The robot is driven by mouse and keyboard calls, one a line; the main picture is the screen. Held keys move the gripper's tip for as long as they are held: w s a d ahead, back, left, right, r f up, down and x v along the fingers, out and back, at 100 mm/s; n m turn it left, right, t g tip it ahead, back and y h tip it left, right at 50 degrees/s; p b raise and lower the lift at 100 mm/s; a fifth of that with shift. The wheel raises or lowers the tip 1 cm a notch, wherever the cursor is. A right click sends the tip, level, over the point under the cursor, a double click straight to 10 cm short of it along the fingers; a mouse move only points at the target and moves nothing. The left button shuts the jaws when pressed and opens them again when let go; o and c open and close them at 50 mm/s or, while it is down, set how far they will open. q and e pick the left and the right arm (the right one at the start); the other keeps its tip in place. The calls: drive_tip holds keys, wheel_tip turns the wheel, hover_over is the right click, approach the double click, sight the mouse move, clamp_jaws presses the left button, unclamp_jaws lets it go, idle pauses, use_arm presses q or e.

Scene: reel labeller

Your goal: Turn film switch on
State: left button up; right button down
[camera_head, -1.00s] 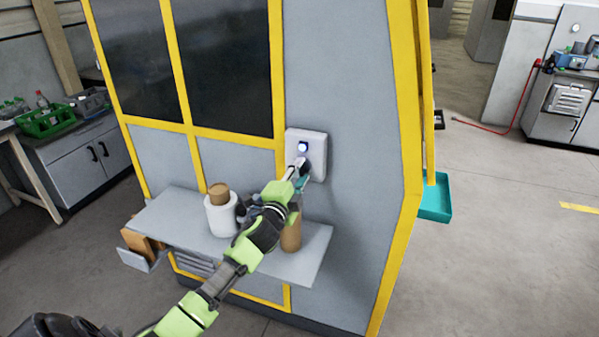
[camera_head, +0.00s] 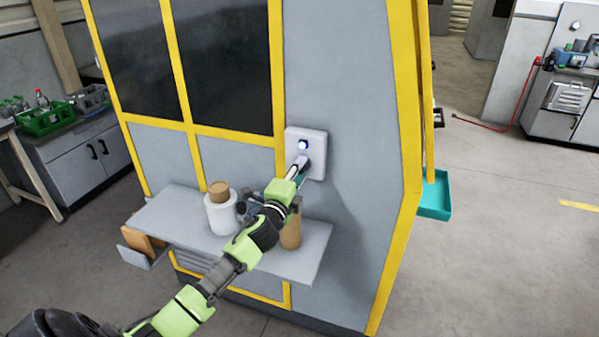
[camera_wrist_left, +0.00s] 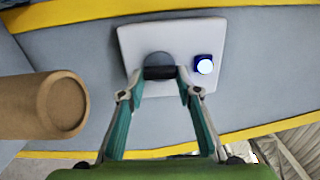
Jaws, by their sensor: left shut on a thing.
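The film switch is a dark round knob with a black grip bar (camera_wrist_left: 158,73) on a white control box (camera_wrist_left: 128,40). In the head view the box (camera_head: 318,140) sits on the machine's grey side panel, with a lit blue-white button (camera_head: 303,145) above the knob. The button is beside the knob in the left wrist view (camera_wrist_left: 204,65). My left gripper (camera_wrist_left: 160,80) is at the knob, its two fingertips on either side of the black bar and closed on it. In the head view the left gripper (camera_head: 300,166) partly hides the knob. My right gripper is not in view.
A grey shelf (camera_head: 160,215) below the box holds a white roll (camera_head: 221,215) and a brown cardboard tube (camera_head: 291,232), which also shows close by in the left wrist view (camera_wrist_left: 35,105). A teal tray (camera_head: 436,197) projects at the machine's right side.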

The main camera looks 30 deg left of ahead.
use_arm(q)
drive_tip(key=o, duration=1.1)
drive_tip(key=v, duration=1.2)
drive_tip(key=shift+f, duration=0.1)
